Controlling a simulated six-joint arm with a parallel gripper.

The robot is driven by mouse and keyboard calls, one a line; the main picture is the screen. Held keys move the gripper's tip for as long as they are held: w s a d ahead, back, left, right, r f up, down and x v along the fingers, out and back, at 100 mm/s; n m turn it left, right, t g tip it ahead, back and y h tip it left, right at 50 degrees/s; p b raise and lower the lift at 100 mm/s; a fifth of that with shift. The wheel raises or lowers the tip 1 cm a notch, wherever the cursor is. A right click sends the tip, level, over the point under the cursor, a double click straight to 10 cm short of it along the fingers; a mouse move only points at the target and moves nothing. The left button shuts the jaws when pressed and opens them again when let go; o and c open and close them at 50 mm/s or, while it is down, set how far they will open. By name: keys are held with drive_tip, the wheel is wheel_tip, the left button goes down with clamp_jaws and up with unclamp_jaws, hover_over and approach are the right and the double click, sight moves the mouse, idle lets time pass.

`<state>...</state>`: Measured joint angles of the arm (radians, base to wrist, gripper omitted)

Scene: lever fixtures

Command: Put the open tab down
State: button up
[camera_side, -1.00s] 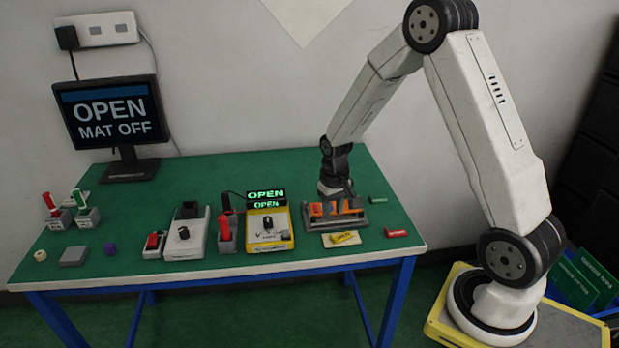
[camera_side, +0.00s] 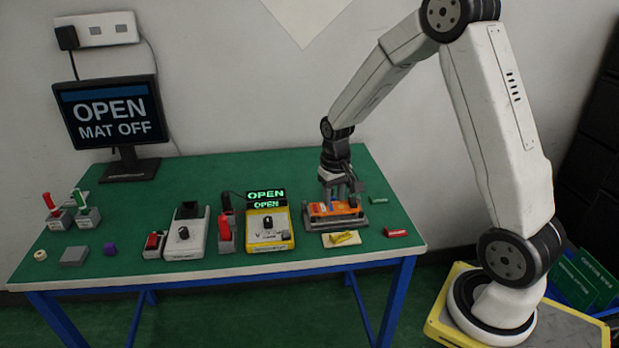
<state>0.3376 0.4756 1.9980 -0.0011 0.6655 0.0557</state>
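My gripper (camera_side: 341,203) points down just above an orange part (camera_side: 332,210) that lies on a grey fixture (camera_side: 350,225) at the right of the table. Its dark fingers look apart, with nothing seen between them; their tips overlap the orange part in this view, so contact is unclear. No piece is clearly readable as the open tab. A yellow piece (camera_side: 346,238) lies on a cream pad (camera_side: 329,241) in front of the fixture. A small red piece (camera_side: 396,233) and a small green piece (camera_side: 378,200) lie flat on the table to the right.
Left of the fixture stand a yellow box (camera_side: 270,243) with a lit OPEN display (camera_side: 266,195), a red-handled lever (camera_side: 225,230) and a white box with a knob (camera_side: 185,247). Red and green levers (camera_side: 79,199) stand far left. A monitor (camera_side: 110,112) reads OPEN, MAT OFF.

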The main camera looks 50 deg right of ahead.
drive_tip(key=shift+a, duration=0.1)
drive_tip(key=s+a+r+n+t, duration=0.2)
drive_tip(key=s+a+r+n, duration=0.1)
drive_tip(key=s+a, duration=0.7)
drive_tip(key=a+n, duration=0.1)
drive_tip(key=a, duration=0.2)
drive_tip(key=shift+a+r+n+t, duration=0.15)
drive_tip(key=shift+n+t, duration=0.15)
idle(0.6)
